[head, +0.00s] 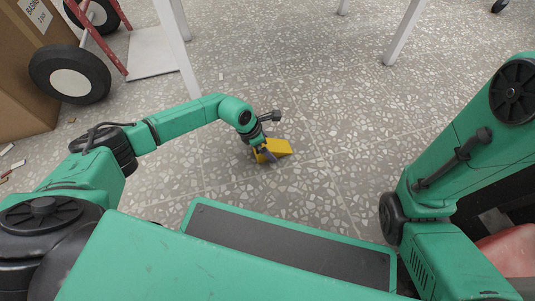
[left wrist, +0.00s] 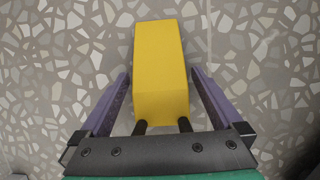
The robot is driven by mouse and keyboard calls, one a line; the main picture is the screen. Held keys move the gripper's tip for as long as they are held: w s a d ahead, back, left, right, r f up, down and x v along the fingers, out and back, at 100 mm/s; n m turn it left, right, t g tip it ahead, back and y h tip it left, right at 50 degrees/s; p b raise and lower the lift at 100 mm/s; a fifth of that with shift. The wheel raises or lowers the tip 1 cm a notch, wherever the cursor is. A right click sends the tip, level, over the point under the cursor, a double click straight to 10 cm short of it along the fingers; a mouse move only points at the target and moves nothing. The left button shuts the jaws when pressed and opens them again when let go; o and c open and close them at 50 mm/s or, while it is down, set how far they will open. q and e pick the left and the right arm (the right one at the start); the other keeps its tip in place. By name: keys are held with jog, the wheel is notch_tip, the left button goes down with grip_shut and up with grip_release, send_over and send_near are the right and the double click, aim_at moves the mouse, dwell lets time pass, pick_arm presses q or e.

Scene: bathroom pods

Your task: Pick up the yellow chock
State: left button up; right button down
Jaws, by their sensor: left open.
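The yellow chock (head: 275,149) lies on the speckled tile floor in front of me. My left gripper (head: 264,155) reaches down to it from the left in the head view. In the left wrist view the chock (left wrist: 161,65) lies lengthwise, its near end between the two purple fingers of the gripper (left wrist: 160,98). The fingers stand apart on either side of it, with a narrow gap showing on each side. The left gripper is open. My right arm shows at the right of the head view, but its gripper is out of view.
A red hand truck with black wheels (head: 70,74) and a cardboard box (head: 25,90) stand at the upper left. White legs (head: 405,32) of a table or frame stand at the back. The floor around the chock is clear.

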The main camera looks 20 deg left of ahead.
pick_arm(q)
jog(key=shift+r, duration=0.15)
jog(key=shift+c, duration=0.6)
grip_shut()
jog(key=shift+r, duration=0.1)
